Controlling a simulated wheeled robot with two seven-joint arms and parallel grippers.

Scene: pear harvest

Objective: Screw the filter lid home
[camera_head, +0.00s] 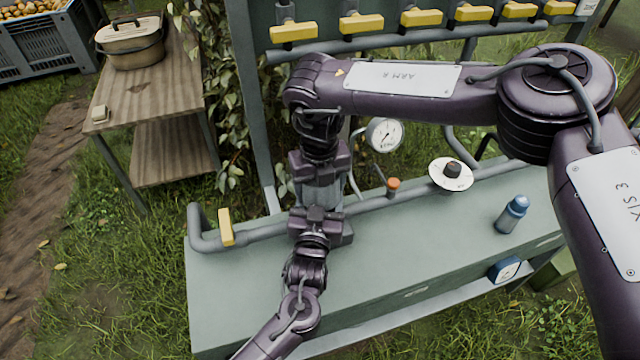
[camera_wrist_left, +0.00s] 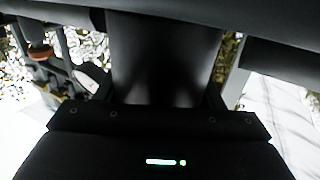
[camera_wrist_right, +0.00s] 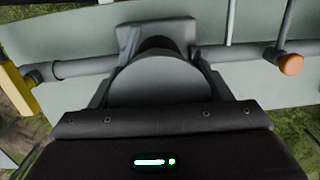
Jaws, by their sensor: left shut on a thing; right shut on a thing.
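The filter (camera_head: 322,194) stands in the pipe line at the left part of the bench; only a grey strip of it shows between my two grippers in the head view. My right gripper (camera_head: 318,166) comes down from above and is shut on the round grey filter lid (camera_wrist_right: 158,82), which fills the space between its fingers in the right wrist view. My left gripper (camera_head: 321,218) is just below, shut on the filter body, a dark smooth cylinder in the left wrist view (camera_wrist_left: 166,60). The lid's thread and seat are hidden.
A yellow valve handle (camera_head: 226,227) is left of the filter. A pressure gauge (camera_head: 384,135), an orange-capped valve (camera_head: 393,185), a white disc with a dark knob (camera_head: 451,174) and a blue-capped bottle (camera_head: 511,214) are to the right. Yellow handles (camera_head: 362,23) line the upper pipe.

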